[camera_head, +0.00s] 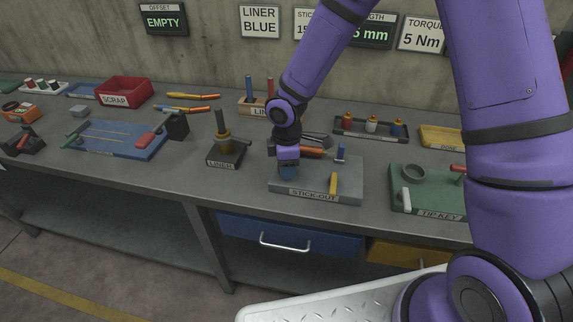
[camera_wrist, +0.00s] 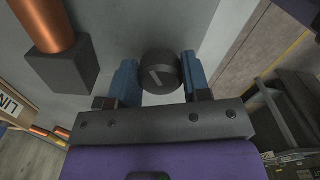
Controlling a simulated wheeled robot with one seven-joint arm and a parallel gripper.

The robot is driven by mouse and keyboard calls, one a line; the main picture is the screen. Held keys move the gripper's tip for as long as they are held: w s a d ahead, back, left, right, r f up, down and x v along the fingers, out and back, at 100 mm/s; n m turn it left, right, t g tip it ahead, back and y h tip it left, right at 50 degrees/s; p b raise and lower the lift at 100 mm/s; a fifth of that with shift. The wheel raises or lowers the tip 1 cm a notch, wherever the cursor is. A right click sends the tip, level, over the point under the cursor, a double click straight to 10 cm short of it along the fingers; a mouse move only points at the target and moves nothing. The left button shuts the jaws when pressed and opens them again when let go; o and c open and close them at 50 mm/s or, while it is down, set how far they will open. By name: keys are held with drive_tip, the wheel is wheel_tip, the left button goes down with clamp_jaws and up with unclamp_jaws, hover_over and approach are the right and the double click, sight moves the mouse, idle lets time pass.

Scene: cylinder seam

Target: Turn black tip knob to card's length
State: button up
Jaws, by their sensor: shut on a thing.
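The black tip knob (camera_wrist: 158,74), round with a pale line across its face, sits between the two blue fingers of my gripper (camera_wrist: 158,66) in the wrist view. The line on it is tilted. In the head view my gripper (camera_head: 287,171) is down at the left end of the grey STICK-OUT block (camera_head: 318,192) and hides the knob. A copper cylinder (camera_wrist: 47,22) in a dark block lies beside the knob; it also shows in the head view (camera_head: 312,153).
The LINER stand (camera_head: 225,155) is to the left, the green TIP KEY tray (camera_head: 430,205) to the right. Bare bench lies between the stand and the blue board (camera_head: 112,138).

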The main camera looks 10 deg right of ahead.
idle(0.4)
drive_tip(key=o, duration=0.9)
drive_tip(key=shift+r, duration=0.1)
wheel_tip(320, 180, up, 11)
drive_tip(key=shift+f, duration=0.15)
